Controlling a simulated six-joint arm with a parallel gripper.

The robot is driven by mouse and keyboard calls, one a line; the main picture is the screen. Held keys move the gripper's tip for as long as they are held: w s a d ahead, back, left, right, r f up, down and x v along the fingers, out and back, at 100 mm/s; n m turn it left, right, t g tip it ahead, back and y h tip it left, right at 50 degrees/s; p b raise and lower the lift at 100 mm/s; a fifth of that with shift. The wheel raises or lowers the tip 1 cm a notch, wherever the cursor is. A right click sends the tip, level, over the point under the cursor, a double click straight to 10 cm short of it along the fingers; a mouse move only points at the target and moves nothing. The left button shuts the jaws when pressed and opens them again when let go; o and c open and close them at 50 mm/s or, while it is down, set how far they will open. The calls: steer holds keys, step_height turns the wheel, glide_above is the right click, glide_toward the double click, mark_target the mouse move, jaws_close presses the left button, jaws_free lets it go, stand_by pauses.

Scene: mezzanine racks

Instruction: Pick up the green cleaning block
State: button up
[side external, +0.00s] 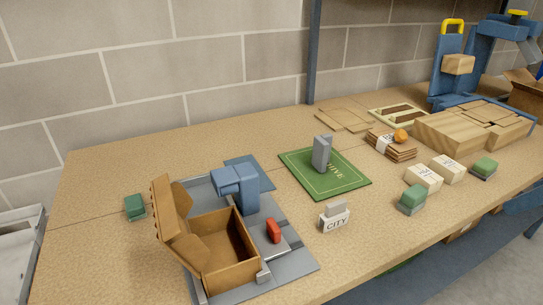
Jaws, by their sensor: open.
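Several small things have green on them, and I cannot tell for certain which is the green cleaning block. A green block with a greyish lower layer (411,198) lies near the front edge at the right. A similar green-topped block (485,167) lies farther right, on a dark base. My gripper is not in view.
An open cardboard box (226,252) stands by a blue device (238,187) and a red piece (273,231). A green mat (335,184) bears a grey block (321,153). A CITY stamp (334,216), two pale blocks (424,178) and wooden blocks (455,131) stand rightward. The left back is clear.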

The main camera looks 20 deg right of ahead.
steer(key=w+d+r+m+g, duration=0.2)
steer(key=w+d+r+m, duration=0.35)
steer(key=w, duration=0.55)
steer(key=m+g, duration=0.4)
steer(key=m, duration=0.7)
glide_above(488, 163)
step_height(488, 163, down, 14)
steer(key=shift+w+d+f, duration=0.1)
steer(key=shift+f, duration=4.3)
